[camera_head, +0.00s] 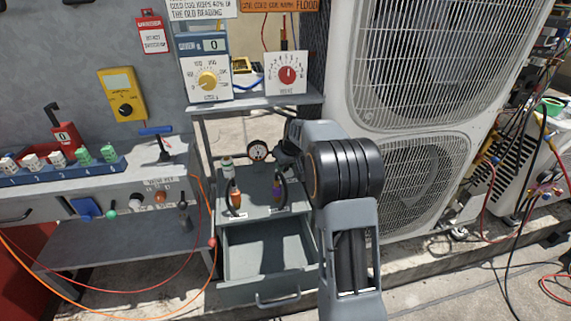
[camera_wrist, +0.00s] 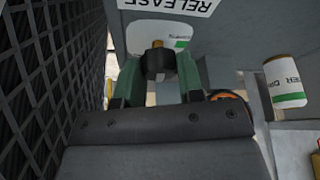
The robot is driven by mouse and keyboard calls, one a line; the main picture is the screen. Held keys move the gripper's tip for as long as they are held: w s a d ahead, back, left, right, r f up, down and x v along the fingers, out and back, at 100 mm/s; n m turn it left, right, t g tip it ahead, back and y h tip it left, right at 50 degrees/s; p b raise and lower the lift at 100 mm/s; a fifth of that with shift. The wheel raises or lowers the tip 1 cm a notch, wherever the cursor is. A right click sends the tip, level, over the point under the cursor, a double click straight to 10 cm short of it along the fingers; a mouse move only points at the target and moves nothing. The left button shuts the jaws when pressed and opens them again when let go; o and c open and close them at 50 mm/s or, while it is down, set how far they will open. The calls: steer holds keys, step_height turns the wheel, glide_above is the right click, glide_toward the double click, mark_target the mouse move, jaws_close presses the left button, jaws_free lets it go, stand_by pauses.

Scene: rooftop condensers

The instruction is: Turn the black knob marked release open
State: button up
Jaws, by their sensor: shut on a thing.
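The black knob (camera_wrist: 158,65) shows in the wrist view, with a brass-coloured stem and a white plate with a green band behind it. A white label reading RELEASE (camera_wrist: 172,5), upside down, is at the top edge. My gripper (camera_wrist: 159,74) is shut on the knob, one green finger on each side. In the head view my gripper end (camera_head: 287,150) reaches in by the small dial gauge (camera_head: 258,151). The knob cannot be made out there, and my arm covers part of that area.
A white canister (camera_wrist: 287,82) is right of my gripper in the wrist view, and a dark grille (camera_wrist: 45,75) is close on the left. In the head view, an open drawer (camera_head: 267,262) lies below, and a condenser unit (camera_head: 425,60) stands right of my arm.

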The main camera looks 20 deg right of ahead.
steer(key=shift+d+n+g+y, duration=0.15)
steer(key=shift+n+y, duration=0.3)
steer(key=shift+n, duration=0.7)
steer(key=shift+a+n+g+y, duration=0.15)
steer(key=shift+n+y, duration=0.3)
steer(key=shift+n, duration=0.7)
steer(key=shift+d+n, duration=0.1)
steer(key=shift+n, duration=0.2)
steer(key=o, duration=0.9)
steer(key=shift+r+p, duration=0.1)
steer(key=shift+p, duration=0.2)
